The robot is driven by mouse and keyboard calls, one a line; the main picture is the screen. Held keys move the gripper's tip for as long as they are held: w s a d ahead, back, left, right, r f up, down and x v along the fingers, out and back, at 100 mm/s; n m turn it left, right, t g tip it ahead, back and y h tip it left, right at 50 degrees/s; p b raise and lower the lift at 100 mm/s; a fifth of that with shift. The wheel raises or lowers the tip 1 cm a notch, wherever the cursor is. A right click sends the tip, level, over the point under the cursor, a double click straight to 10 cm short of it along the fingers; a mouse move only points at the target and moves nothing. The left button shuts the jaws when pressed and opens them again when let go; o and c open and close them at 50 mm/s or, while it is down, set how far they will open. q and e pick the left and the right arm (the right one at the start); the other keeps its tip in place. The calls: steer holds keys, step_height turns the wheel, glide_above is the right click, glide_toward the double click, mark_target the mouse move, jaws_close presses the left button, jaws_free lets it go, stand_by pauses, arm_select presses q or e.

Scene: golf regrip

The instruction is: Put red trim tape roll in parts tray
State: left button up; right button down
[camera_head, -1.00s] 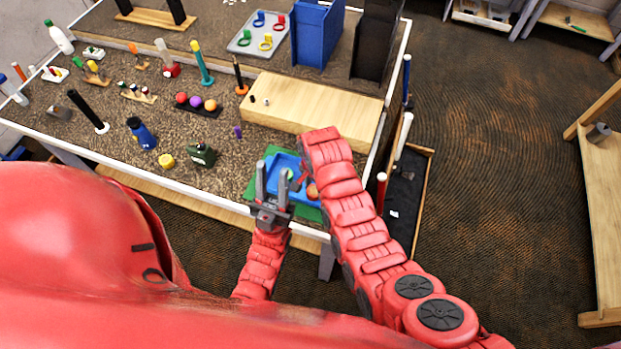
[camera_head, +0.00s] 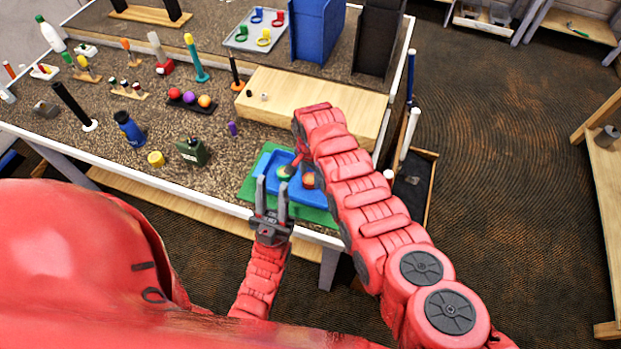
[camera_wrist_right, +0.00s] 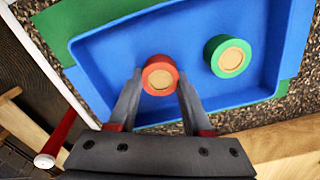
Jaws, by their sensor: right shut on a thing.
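The red trim tape roll (camera_wrist_right: 160,74), a red ring with a tan centre, is between the fingertips of my right gripper (camera_wrist_right: 159,82), which is shut on it. The roll is over the blue parts tray (camera_wrist_right: 205,28); I cannot tell whether it touches the tray floor. A green tape roll (camera_wrist_right: 229,56) is in the tray beside it. In the head view the tray (camera_head: 318,199) is at the table's front edge, partly hidden by my right arm. My left gripper (camera_head: 272,190) is open and empty, just in front of the tray.
The tray is on a green mat (camera_head: 249,187). A wooden block (camera_head: 310,105) stands behind it. A dark green canister (camera_head: 192,152), a yellow piece (camera_head: 156,159) and a purple piece (camera_head: 233,128) are to its left. Upright rods (camera_head: 409,132) stand along the table's right edge.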

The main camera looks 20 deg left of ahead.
steer(key=shift+s, duration=0.1)
steer(key=shift+f, duration=0.15)
steer(key=c, duration=0.6)
jaws_free()
steer(key=shift+o, duration=1.4)
